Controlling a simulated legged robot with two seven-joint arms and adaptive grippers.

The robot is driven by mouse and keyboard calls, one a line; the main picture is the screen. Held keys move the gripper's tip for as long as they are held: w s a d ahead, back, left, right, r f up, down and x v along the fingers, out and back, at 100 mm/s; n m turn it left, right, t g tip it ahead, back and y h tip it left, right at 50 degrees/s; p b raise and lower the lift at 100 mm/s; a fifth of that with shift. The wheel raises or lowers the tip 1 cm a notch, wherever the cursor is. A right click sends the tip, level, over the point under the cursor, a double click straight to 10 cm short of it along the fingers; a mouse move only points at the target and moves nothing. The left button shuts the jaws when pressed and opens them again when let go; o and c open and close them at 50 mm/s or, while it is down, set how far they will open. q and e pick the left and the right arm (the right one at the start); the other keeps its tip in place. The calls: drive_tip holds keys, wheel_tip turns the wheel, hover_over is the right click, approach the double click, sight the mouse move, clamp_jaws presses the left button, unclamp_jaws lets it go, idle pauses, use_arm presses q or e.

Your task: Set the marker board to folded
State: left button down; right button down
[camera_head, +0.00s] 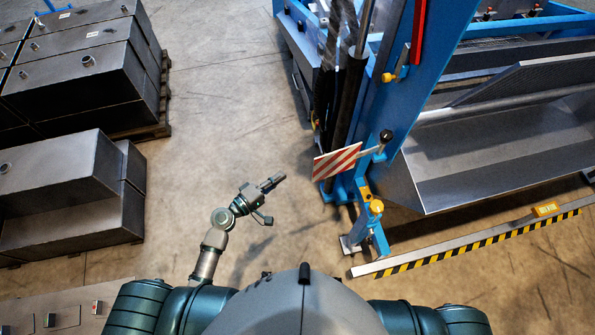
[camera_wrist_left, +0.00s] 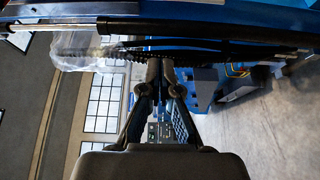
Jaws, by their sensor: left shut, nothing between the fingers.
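The marker board (camera_head: 337,162), with red and white diagonal stripes, sticks out to the left from the blue post (camera_head: 385,110) of the machine. A short arm with a black knob (camera_head: 386,136) joins it to the post. My left gripper (camera_head: 277,180) is shut and empty, to the left of the board and apart from it. In the left wrist view my left gripper (camera_wrist_left: 160,68) has its fingers together in front of blue machine parts. I cannot make out the board in that view. My right gripper is not in view.
A low rail with yellow and black stripes (camera_head: 470,241) runs along the floor at the right. A grey metal trough (camera_head: 480,160) stands behind it. Stacked grey metal boxes (camera_head: 60,175) stand at the left. The concrete floor (camera_head: 215,120) between is clear.

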use_arm(q)
drive_tip(key=p+x, duration=0.2)
drive_tip(key=x, duration=0.8)
drive_tip(key=s, duration=0.1)
drive_tip(key=s+d+p, duration=0.1)
drive_tip(key=s, duration=0.1)
drive_tip(key=shift+s+d+f, duration=0.1)
drive_tip(key=shift+s+d, duration=0.15)
drive_tip(key=shift+s, duration=0.15)
